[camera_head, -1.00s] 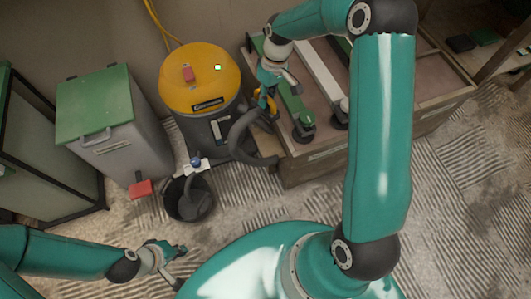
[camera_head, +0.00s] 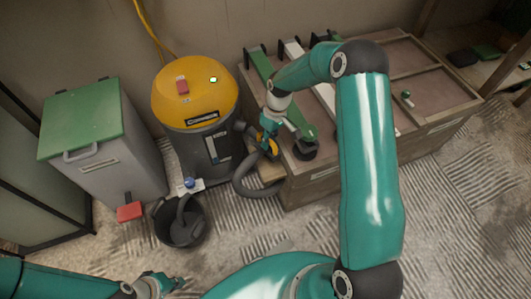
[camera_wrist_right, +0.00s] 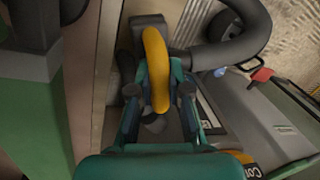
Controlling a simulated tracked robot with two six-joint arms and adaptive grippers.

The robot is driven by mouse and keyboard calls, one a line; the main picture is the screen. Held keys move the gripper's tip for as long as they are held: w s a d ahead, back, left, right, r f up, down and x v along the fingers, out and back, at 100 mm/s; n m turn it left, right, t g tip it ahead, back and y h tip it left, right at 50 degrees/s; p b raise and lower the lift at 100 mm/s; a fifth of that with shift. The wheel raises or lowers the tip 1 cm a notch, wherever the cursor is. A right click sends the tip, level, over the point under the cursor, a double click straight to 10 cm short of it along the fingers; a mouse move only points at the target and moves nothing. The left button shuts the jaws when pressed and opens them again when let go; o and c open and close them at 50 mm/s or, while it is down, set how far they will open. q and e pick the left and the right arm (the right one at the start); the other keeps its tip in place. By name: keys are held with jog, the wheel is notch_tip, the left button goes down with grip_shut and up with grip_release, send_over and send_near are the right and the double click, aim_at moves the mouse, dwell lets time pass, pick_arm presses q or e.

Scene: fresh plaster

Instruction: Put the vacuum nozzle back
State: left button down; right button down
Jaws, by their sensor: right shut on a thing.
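The vacuum (camera_head: 210,150) stands against the wall with its yellow lid (camera_head: 196,88) and grey body. Its dark hose (camera_head: 250,188) loops at the vacuum's right side, beside the bench. My right gripper (camera_head: 266,144) is low between the vacuum and the bench's left end. It is shut on the nozzle's yellow grip (camera_wrist_right: 156,75), which shows between its fingers in the right wrist view; the hose (camera_wrist_right: 228,45) curves off beside it. The nozzle's far end is hidden by the gripper. My left gripper (camera_head: 162,284) is at the bottom edge, partly cut off, empty, its fingers apart.
A wooden bench (camera_head: 330,180) with green and white long-handled tools stands to the right. A black bucket (camera_head: 182,222) stands in front of the vacuum. A grey bin (camera_head: 105,165) with a green lid and a red pedal (camera_head: 129,211) is left. Ridged floor lies open at lower right.

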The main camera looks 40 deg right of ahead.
jog(key=shift+d+b+x, duration=0.25)
jog(key=shift+b+x, duration=0.1)
jog(key=shift+x, duration=0.85)
jog(key=shift+d+b+x, duration=0.25)
jog(key=shift+b+x, duration=0.05)
jog(key=shift+x, duration=0.95)
jog(key=shift+w+f, duration=0.1)
jog(key=shift+f, duration=0.15)
jog(key=c, duration=1.1)
grip_release()
